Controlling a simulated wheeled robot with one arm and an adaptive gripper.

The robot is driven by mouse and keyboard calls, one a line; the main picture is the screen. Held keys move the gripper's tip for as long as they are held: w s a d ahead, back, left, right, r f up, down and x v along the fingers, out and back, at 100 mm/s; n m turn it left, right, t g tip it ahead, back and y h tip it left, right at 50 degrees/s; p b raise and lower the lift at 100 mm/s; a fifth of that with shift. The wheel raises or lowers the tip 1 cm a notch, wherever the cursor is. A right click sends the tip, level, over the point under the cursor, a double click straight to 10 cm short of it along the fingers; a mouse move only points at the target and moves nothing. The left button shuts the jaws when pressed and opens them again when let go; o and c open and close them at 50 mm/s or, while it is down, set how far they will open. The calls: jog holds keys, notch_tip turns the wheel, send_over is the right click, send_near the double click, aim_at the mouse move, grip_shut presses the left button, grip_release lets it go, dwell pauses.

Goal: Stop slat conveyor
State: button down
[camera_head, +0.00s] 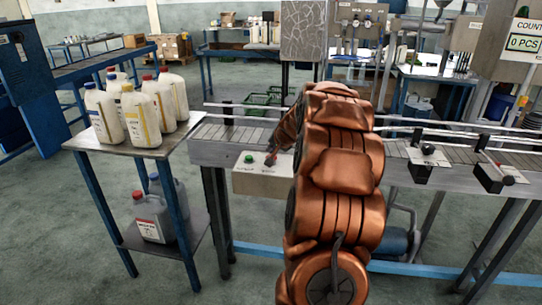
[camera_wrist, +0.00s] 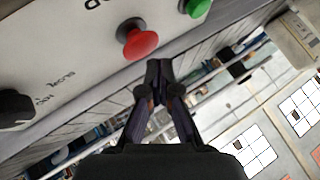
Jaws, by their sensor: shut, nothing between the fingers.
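The slat conveyor (camera_head: 235,132) runs across the middle of the head view, partly hidden behind my arm. A control box (camera_head: 256,182) is fixed to its near side, with a green button (camera_head: 249,158) on it. In the wrist view, a red button (camera_wrist: 138,40) and the green button (camera_wrist: 195,7) sit on the grey panel (camera_wrist: 70,40). My gripper (camera_wrist: 159,70) is shut and empty, its tips close to the red button on its lower right; I cannot tell whether they touch it. In the head view, my gripper is small and hard to make out near the box.
A side table (camera_head: 140,146) with several white jugs (camera_head: 141,117) stands left of the conveyor, with grey canisters (camera_head: 150,217) on its lower shelf. Clamps with black knobs (camera_head: 428,150) stick out along the conveyor's right part. The floor in front is clear.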

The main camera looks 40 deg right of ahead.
jog(key=shift+r, duration=0.15)
jog(key=shift+r+p, duration=1.6)
jog(key=shift+r, duration=0.85)
